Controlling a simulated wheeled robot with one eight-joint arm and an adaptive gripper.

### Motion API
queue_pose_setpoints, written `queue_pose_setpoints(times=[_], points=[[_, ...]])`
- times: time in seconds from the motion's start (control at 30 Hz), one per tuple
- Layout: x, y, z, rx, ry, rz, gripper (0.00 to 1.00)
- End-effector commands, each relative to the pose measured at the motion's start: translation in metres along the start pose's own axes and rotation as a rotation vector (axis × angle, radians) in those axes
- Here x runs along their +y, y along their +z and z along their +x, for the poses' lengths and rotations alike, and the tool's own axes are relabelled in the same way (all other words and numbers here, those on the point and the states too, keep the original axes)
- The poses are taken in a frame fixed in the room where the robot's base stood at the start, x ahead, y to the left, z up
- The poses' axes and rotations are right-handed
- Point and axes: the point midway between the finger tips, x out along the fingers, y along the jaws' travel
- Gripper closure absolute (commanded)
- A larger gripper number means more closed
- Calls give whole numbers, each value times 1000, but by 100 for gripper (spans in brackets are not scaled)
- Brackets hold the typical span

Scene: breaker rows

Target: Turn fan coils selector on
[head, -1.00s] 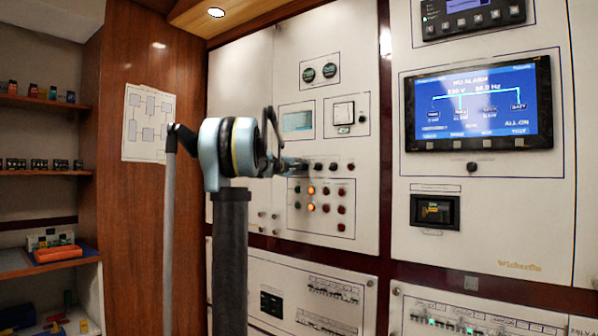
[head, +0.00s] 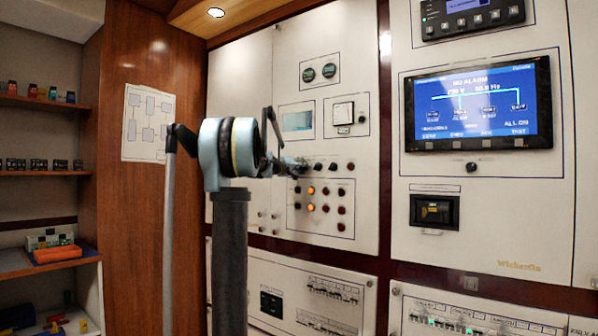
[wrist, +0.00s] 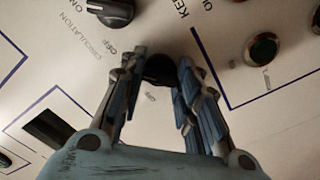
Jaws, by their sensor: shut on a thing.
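In the wrist view, my gripper (wrist: 160,72) has its two blue-grey fingers on either side of a black selector knob (wrist: 160,70) on the white panel. The fingers are shut on this knob, and they hide its sides and much of its pointer. Its own name label is not readable, so I cannot tell from print that it is the fan coils selector. A small "ON" or "OFF" mark shows between the fingers. In the head view, my gripper (head: 290,166) reaches the left end of a row of small knobs on the panel; the held knob is hidden there.
Another black selector (wrist: 110,10), near the words "CIRCULATION" and "OFF", sits close at upper left. In the head view, lit orange lamps (head: 311,199) sit just below the row. A blue-screen display (head: 478,105) is at right.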

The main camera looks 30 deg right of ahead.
Motion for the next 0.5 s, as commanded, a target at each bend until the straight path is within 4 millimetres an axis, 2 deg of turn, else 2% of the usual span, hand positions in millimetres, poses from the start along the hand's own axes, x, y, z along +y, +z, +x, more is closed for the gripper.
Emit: queue_pose_setpoints(times=[0.33, 0.37, 0.4, 0.43, 0.5], points=[[-3, 1, -1, -1, -5, 12, 93], [-3, 1, -1, -1, -5, 11, 65], [-3, 1, -1, -1, -4, 11, 56], [-3, 1, -1, -1, -4, 10, 50], [-2, 1, 0, -1, -3, 9, 50]])
